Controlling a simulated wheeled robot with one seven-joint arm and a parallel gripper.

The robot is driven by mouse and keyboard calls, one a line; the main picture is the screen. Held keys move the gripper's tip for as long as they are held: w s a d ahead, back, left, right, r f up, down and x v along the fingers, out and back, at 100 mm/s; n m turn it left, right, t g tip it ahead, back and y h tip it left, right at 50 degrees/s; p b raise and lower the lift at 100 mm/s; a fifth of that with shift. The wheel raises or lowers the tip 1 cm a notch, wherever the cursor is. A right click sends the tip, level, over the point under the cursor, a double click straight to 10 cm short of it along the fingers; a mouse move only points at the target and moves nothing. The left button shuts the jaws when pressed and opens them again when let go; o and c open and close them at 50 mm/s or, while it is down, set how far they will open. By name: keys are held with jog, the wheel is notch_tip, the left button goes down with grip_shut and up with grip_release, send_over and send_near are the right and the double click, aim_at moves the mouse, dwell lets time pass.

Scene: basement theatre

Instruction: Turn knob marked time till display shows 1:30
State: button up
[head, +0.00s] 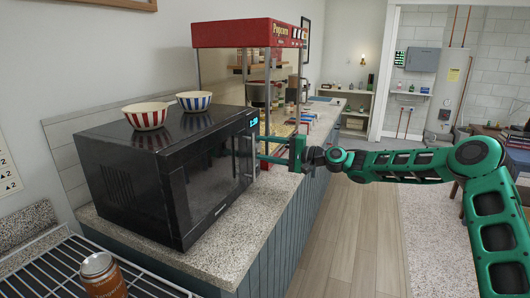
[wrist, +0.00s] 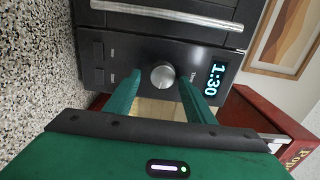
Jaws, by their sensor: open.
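The black microwave (head: 150,175) stands on the speckled counter. Its control panel faces my gripper. In the wrist view the round silver knob (wrist: 163,76) sits on the panel beside a small label that looks like "Time". The display (wrist: 215,78) is lit and reads 1:30. My gripper (wrist: 158,92) is open, with one green finger on each side of the knob. I cannot tell whether the fingers touch it. In the head view my gripper (head: 268,150) reaches the panel's right side, and the knob is hidden there.
Two striped bowls, one red (head: 146,115) and one blue (head: 194,101), sit on the microwave. A red popcorn machine (head: 245,33) stands behind it on the counter (head: 226,235). A can (head: 102,276) stands on a wire rack at the front left. The floor (head: 352,240) beside the counter is clear.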

jog(key=v, duration=1)
jog(key=shift+d, duration=0.35)
jog(key=shift+f, duration=0.1)
jog(key=w+a+n, duration=0.1)
jog(key=a+n, duration=0.1)
jog(key=a, duration=0.1)
jog(key=a+n+t, duration=0.1)
jog(key=a+n, duration=0.2)
jog(key=w+a+n, duration=0.1)
jog(key=a+n, duration=0.2)
jog(key=a, duration=0.1)
jog(key=shift+w+r+h, duration=0.3)
jog(key=shift+w, duration=0.05)
jog(key=c, duration=1.1)
jog(key=shift+o, duration=0.4)
jog(key=shift+d+t, duration=0.1)
jog(key=shift+t, duration=0.2)
jog(key=shift+n, duration=0.4)
